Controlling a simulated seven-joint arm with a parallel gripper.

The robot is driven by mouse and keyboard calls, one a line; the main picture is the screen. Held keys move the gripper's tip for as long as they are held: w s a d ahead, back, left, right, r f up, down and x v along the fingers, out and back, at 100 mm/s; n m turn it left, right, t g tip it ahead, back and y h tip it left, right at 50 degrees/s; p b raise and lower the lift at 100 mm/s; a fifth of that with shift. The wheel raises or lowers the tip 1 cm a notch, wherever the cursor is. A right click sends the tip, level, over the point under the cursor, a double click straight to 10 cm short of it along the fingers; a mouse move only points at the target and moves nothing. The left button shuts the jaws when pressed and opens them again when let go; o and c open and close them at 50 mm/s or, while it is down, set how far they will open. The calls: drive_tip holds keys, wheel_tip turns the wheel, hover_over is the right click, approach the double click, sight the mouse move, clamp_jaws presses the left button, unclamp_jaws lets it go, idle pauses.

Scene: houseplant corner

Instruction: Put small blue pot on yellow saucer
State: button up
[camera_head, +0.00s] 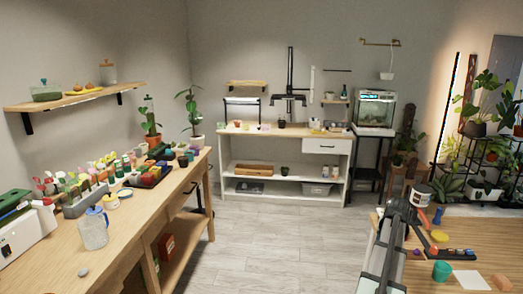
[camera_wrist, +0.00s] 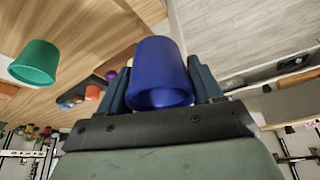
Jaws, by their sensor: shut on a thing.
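The small blue pot (camera_wrist: 160,78) is held between the two fingers of my gripper (camera_wrist: 159,66) in the wrist view, its open rim facing the camera. In the head view a small blue shape (camera_head: 437,215), which looks like this pot, shows beside the end of my arm above the right-hand table. The yellow saucer (camera_head: 439,236) lies on that table, just below the blue shape in the picture. It looks empty. I cannot make out the saucer in the wrist view. The pot appears apart from it, but the height is hard to judge.
A green pot (camera_head: 441,270) stands near the saucer and also shows in the wrist view (camera_wrist: 36,62). A dark tray (camera_head: 430,252) with several small coloured things lies between them. The table's right side looks clear.

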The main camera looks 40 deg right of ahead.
drive_tip(key=w+a+f+n+t+y, duration=0.2)
drive_tip(key=w+a+n, duration=0.5)
drive_tip(key=w+a, duration=2.3)
drive_tip(key=w+a+n, duration=0.2)
drive_tip(key=w+a, duration=0.1)
drive_tip(key=a, duration=1)
drive_tip(key=w+a+f+n+y, duration=0.1)
drive_tip(key=w+a, duration=0.3)
drive_tip(key=a, duration=1)
drive_tip(key=w+a+n+t+y, duration=0.1)
drive_tip(key=w+a+n, duration=0.2)
drive_tip(key=a, duration=1)
drive_tip(key=shift+w+a+f+n, duration=0.3)
drive_tip(key=shift+w+a+n, duration=0.1)
drive_tip(key=shift+w, duration=0.25)
drive_tip(key=shift+d, duration=0.1)
